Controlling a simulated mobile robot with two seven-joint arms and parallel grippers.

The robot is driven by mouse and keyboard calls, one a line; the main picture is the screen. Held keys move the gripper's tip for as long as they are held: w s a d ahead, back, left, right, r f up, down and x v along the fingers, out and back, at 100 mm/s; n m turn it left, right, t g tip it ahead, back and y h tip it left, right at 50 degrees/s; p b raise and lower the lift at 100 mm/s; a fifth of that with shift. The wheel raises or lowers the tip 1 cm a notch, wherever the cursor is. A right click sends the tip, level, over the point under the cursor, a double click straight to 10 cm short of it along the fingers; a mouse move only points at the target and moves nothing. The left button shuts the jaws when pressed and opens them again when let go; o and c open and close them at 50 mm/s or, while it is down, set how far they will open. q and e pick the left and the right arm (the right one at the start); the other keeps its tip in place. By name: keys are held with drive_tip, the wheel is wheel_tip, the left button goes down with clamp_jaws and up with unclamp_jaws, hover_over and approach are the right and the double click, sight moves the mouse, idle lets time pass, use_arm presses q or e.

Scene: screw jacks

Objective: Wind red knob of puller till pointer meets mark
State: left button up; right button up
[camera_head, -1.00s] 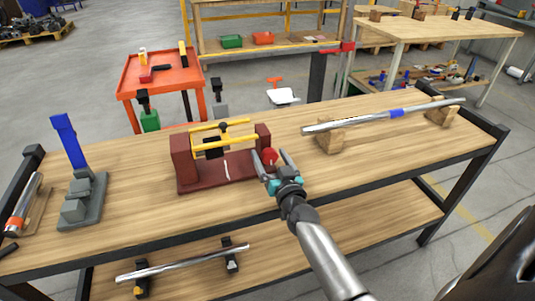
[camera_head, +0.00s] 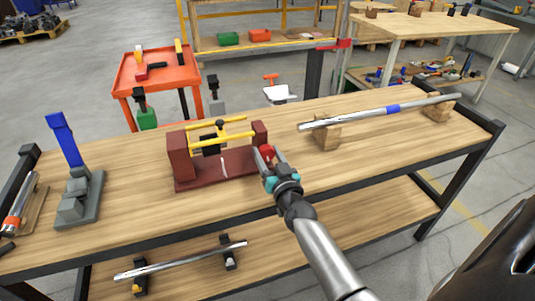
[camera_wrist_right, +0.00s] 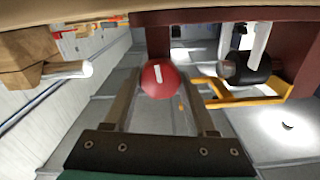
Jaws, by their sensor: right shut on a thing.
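The puller has a dark red frame (camera_head: 180,158), yellow rods (camera_head: 231,135) and a black carriage (camera_head: 210,145) between its end posts. A white mark line (camera_head: 224,167) crosses its base. The red knob (camera_head: 266,152) sticks out from the right-hand post. My right gripper (camera_head: 270,157) is shut on the knob from the right front. In the right wrist view the knob (camera_wrist_right: 160,78), with a white stripe on its face, sits between the two fingers. The carriage shows there as a dark cylinder (camera_wrist_right: 246,70). I cannot make out the pointer clearly. My left gripper is out of view.
The puller stands on a wooden workbench (camera_head: 125,200). A metal bar (camera_head: 350,118) rests on wooden blocks to the right. A grey stand with a blue upright (camera_head: 66,140) is to the left. The bench front is mostly clear.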

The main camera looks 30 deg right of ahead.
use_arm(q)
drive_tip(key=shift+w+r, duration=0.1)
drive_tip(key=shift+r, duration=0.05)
use_arm(e)
drive_tip(key=shift+m, duration=0.4)
drive_tip(key=m, duration=0.2)
drive_tip(key=shift+m+p, duration=0.4)
drive_tip(key=m, duration=0.2)
drive_tip(key=shift+d+m, duration=0.1)
drive_tip(key=shift+m, duration=0.3)
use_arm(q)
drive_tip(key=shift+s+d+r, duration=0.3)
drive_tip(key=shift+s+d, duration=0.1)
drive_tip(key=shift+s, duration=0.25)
use_arm(e)
drive_tip(key=shift+m, duration=0.8)
drive_tip(key=o, duration=1.4)
